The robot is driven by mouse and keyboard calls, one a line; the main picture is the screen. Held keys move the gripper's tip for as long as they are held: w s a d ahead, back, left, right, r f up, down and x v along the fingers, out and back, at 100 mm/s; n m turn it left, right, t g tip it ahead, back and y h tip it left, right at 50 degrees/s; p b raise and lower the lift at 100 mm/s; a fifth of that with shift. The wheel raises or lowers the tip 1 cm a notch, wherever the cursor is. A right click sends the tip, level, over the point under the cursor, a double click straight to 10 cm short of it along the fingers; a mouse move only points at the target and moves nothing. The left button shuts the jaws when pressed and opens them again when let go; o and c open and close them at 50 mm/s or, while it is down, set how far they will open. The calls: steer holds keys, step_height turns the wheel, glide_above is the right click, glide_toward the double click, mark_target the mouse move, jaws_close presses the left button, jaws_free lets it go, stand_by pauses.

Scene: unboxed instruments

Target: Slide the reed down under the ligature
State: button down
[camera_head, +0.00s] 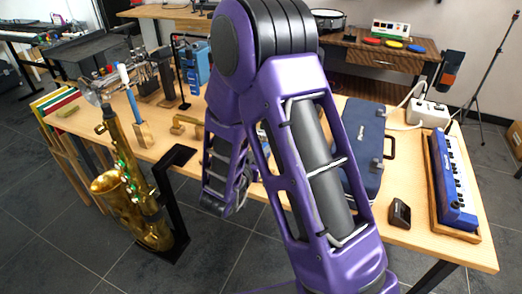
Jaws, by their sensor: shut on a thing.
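A brass saxophone (127,188) stands upright on the floor side of the table's front left edge, beside a black bracket-like stand. Its upper end reaches above the table edge, among small grey and clear parts that I cannot make out. I cannot pick out the mouthpiece, the ligature or the reed at this size. My purple arm crosses the middle of the view, and its forearm comes down in front of the table. My gripper cannot be seen; the arm's links block part of the view there.
The wooden table (83,123) holds a blue case (357,145), a blue keyboard-like instrument (452,180), a small black device (399,213) and a white power box (428,112). Colored boards (57,100) lean at the left. Grey floor lies open in front.

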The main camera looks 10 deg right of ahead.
steer(key=c, duration=0.8)
jaws_free()
steer(key=shift+f, duration=0.15)
steer(key=shift+s, duration=0.1)
steer(key=p+v, duration=0.1)
steer(key=v, duration=1.6)
steer(key=shift+a, duration=0.15)
